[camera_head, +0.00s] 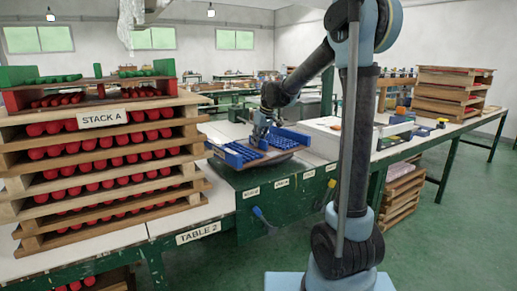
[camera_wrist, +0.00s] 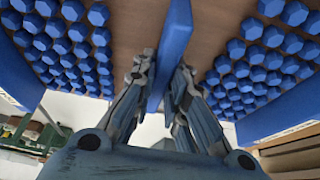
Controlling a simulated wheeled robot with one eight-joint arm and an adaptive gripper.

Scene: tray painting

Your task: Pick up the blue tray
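The blue tray (camera_head: 268,154) is a brown board with rows of blue pegs and blue end walls. It is at the green-sided work station in the middle of the head view. In the wrist view its brown board (camera_wrist: 218,25) fills the top, with blue pegs on both sides. A blue upright handle (camera_wrist: 172,50) runs along its middle. My gripper (camera_wrist: 166,72) has its fingers on either side of this handle, and they look closed against it. In the head view my gripper (camera_head: 261,130) is over the tray's middle. I cannot tell whether the tray is clear of its support.
A tall stack of wooden trays with red pegs, labelled STACK A (camera_head: 104,118), stands at left on Table 2 (camera_head: 198,232). Another wooden tray stack (camera_head: 452,92) stands on the right table. A white box (camera_head: 330,135) is right of the blue tray. Green floor is clear at right.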

